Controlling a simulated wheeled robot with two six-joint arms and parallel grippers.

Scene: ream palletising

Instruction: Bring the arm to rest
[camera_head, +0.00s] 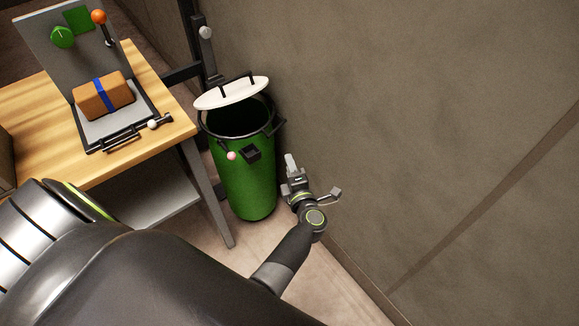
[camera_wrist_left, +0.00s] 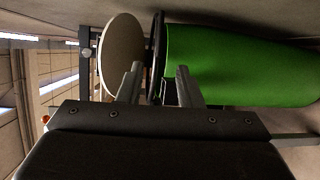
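My left gripper (camera_head: 290,160) is at the right of the green bin (camera_head: 246,185) in the head view, close to the wall, with its fingers pointing up the picture. In the left wrist view the two fingertips of my left gripper (camera_wrist_left: 158,70) are apart with nothing between them. Behind them show the green bin (camera_wrist_left: 235,68) and its white lid (camera_wrist_left: 121,55). Whether the gripper touches the bin is hard to tell; it looks apart. My right gripper is in neither view.
A wooden table (camera_head: 165,85) at the left holds a device with a grey panel (camera_head: 75,50) and a brown package (camera_head: 103,97) with a blue band. The bin's white lid (camera_head: 230,93) stands raised above its dark opening. A brown wall (camera_head: 430,130) fills the right side.

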